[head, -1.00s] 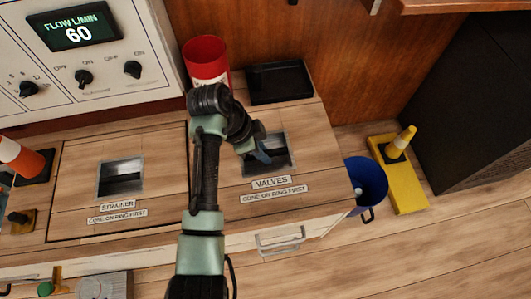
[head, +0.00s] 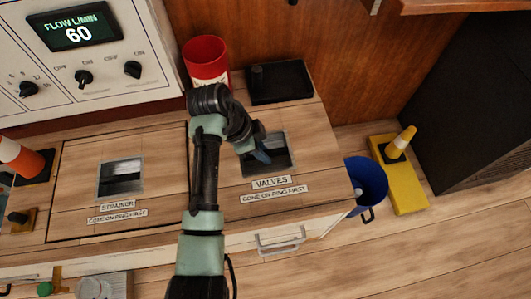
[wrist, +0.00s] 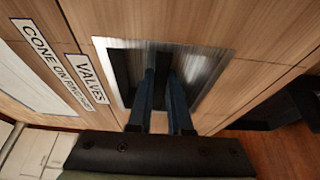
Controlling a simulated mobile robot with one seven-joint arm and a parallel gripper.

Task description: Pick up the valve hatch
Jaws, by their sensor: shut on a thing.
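The valve hatch (head: 310,160) is a wood-grain panel in the counter top with a metal-lined recessed grip (head: 280,140) and a VALVES label (head: 271,183). My gripper (head: 262,157) reaches down into that recess from the left in the head view. In the wrist view the hatch (wrist: 255,80) fills most of the picture. There my gripper (wrist: 163,76) has both blue fingers inside the recess, shut on the hatch's grip. The grip between the fingers is dark and mostly hidden. I cannot tell whether the hatch is lifted.
The strainer hatch (head: 75,160) is at left. A blue bucket (head: 366,185) and a yellow base with a cone (head: 405,180) are at right. The floor at lower right is clear.

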